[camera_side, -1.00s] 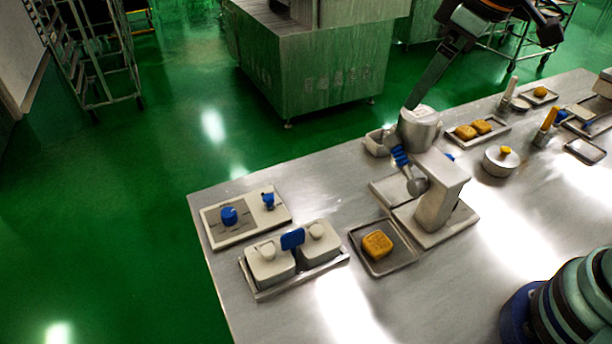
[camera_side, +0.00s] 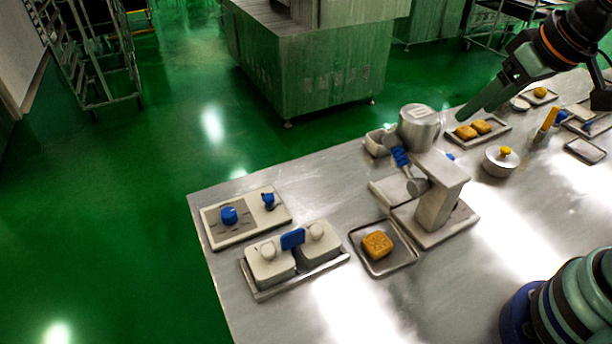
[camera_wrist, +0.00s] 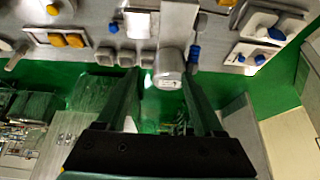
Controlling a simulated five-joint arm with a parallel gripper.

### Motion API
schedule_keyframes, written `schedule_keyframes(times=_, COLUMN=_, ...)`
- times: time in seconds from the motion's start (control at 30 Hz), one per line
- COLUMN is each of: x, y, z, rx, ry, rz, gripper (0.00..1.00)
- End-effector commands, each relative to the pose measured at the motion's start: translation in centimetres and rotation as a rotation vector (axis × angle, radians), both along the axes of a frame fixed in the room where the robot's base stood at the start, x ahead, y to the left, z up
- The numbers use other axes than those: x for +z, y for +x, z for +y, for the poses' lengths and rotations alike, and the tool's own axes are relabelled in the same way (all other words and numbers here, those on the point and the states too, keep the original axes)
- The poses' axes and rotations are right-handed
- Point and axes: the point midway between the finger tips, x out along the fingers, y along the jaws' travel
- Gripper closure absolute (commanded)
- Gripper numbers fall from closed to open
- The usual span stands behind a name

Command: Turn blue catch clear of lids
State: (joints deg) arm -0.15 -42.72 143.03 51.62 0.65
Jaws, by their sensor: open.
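The blue catch (camera_side: 292,239) stands upright between two white knobbed lids, the left lid (camera_side: 270,262) and the right lid (camera_side: 319,240), and appears to overlap their facing edges. The lidded boxes share a metal tray (camera_side: 262,295). The catch also shows at the right of the wrist view (camera_wrist: 276,33). My gripper (camera_side: 468,112) is at the upper right in the side view, above the table's far side and well away from the catch. In the wrist view my gripper (camera_wrist: 160,78) has its two fingers spread, with nothing held between them.
The encrusting machine, with a grey drum (camera_side: 419,128) and blue coupling (camera_side: 400,157), stands between my gripper and the lids. A panel with a blue knob (camera_side: 229,215) lies behind the lids. A tray with a yellow piece (camera_side: 377,244) is to their right.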

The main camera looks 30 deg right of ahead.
Motion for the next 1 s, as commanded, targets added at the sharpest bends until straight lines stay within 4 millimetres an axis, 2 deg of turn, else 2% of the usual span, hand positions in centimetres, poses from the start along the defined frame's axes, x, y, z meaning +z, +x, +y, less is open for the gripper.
schedule_keyframes(times=0.03, x=0.1, y=0.2, z=0.3, rx=-0.008, ry=0.01, rz=0.005, gripper=0.54)
schedule_keyframes(times=0.07, x=0.2, y=0.3, z=0.5, rx=-0.022, ry=0.021, rz=0.011, gripper=0.6)
schedule_keyframes(times=0.17, x=0.5, y=1.2, z=1.9, rx=-0.096, ry=0.079, rz=0.046, gripper=0.6)
schedule_keyframes(times=0.37, x=1.1, y=3.7, z=6.8, rx=-0.355, ry=0.233, rz=0.16, gripper=0.6)
schedule_keyframes(times=0.53, x=0.8, y=5.5, z=11.8, rx=-0.608, ry=0.325, rz=0.258, gripper=0.6)
schedule_keyframes(times=0.7, x=-0.4, y=6.6, z=17.2, rx=-0.875, ry=0.375, rz=0.339, gripper=0.6)
schedule_keyframes(times=0.9, x=-2.7, y=6.5, z=24.0, rx=-1.194, ry=0.388, rz=0.394, gripper=0.6)
schedule_keyframes(times=1.0, x=-3.9, y=6.1, z=26.7, rx=-1.332, ry=0.385, rz=0.399, gripper=0.6)
